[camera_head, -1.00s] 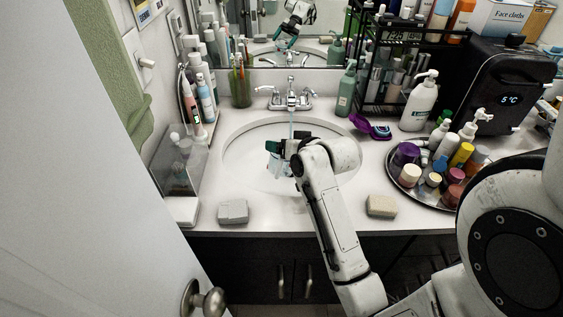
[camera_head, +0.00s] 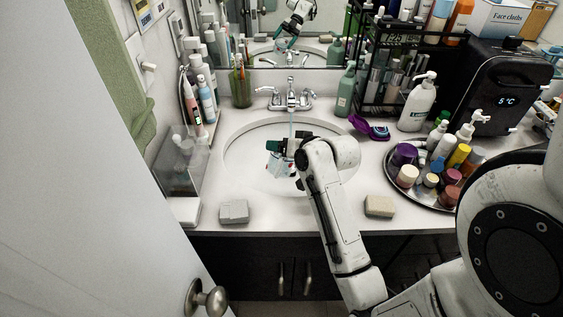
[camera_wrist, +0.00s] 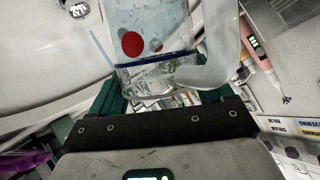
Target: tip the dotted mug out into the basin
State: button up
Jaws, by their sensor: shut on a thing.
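The dotted mug is see-through, with a red dot, grey dots, a dark blue band and a clear handle. It fills the top of the wrist view (camera_wrist: 150,40) and shows small in the head view (camera_head: 279,166), over the left part of the basin (camera_head: 236,150). My gripper (camera_head: 282,146) is shut on the mug; its teal fingers flank it in the wrist view (camera_wrist: 165,98). The mug looks tilted; I cannot tell how far or whether anything is in it. My arm hides part of the basin.
The faucet (camera_head: 291,98) stands behind the basin, a thin pale stream below its spout. Soap bars (camera_head: 234,211) (camera_head: 380,206) lie at the front left and right. A crowded round tray (camera_head: 425,202) and pump bottle (camera_head: 417,104) stand right. A clear box (camera_head: 181,168) stands left.

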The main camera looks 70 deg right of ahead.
jog(key=shift+r+y+p, duration=0.1)
jog(key=shift+y+p, duration=0.2)
jog(key=shift+p, duration=0.35)
jog(key=shift+m, duration=0.3)
jog(key=shift+d+m+y+p, duration=0.2)
jog(key=shift+m+y+p, duration=0.15)
jog(key=shift+p, duration=0.5)
jog(key=shift+f, duration=0.25)
dwell(0.4)
jog(key=shift+s+d+f+m+t+y+p, duration=0.15)
jog(key=shift+m+y+p, duration=0.2)
jog(key=shift+p, duration=0.25)
jog(key=shift+d+f+m+t+y+p, duration=0.1)
jog(key=shift+m+t+y+p, duration=0.1)
jog(key=shift+y+p, duration=0.3)
dwell(0.8)
jog(key=shift+d+f+m+y+p, duration=0.15)
jog(key=shift+f+m+y+p, duration=0.25)
jog(key=shift+p, duration=0.8)
dwell(2.5)
